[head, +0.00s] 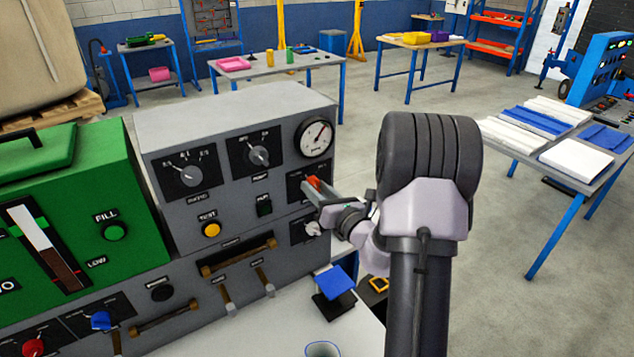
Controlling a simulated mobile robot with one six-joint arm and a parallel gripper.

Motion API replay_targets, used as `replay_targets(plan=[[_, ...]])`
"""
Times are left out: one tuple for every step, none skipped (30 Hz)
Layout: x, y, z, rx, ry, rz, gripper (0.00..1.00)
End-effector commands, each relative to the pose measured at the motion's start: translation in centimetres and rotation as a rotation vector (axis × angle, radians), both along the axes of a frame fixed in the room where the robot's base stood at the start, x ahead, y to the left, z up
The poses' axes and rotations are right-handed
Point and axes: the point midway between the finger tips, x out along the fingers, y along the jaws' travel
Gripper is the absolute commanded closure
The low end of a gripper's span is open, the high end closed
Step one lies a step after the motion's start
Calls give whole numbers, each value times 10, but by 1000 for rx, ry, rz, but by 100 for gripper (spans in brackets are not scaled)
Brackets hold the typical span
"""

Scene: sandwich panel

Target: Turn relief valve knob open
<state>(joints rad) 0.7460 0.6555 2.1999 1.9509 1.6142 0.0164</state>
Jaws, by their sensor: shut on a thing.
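The grey control panel (225,140) stands at the left centre of the head view. A small red knob (313,183) sits on a dark plate on its right side, below the round pressure gauge (316,138). I take it to be the relief valve knob; its label cannot be read. My gripper (317,188) reaches in from the right and is shut on the red knob. The fingers hide part of the knob and its plate, so its exact turn position cannot be told.
Another dial (313,229) sits just below my gripper. A yellow button (211,230) and two grey selector knobs are further left. A green machine (80,200) adjoins the panel. A blue block (334,281) is below.

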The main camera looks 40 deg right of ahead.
Motion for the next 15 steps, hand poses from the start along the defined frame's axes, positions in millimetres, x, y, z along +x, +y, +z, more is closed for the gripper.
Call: replay_targets(plan=[[0,0,4,41,1,1,100],[0,0,4,69,-1,1,100],[0,1,4,108,-3,0,100],[0,1,4,137,-5,0,100],[0,1,4,165,-6,0,100],[0,1,4,203,-8,0,100],[0,1,4,232,-11,-1,100],[0,1,5,261,-13,0,100],[0,1,4,299,-14,-1,100],[0,1,4,327,-16,0,100],[0,1,5,356,-18,0,100],[0,1,5,393,-20,0,100],[0,1,5,421,-21,0,100],[0,1,5,449,-23,0,100],[0,1,5,488,-26,0,100]])
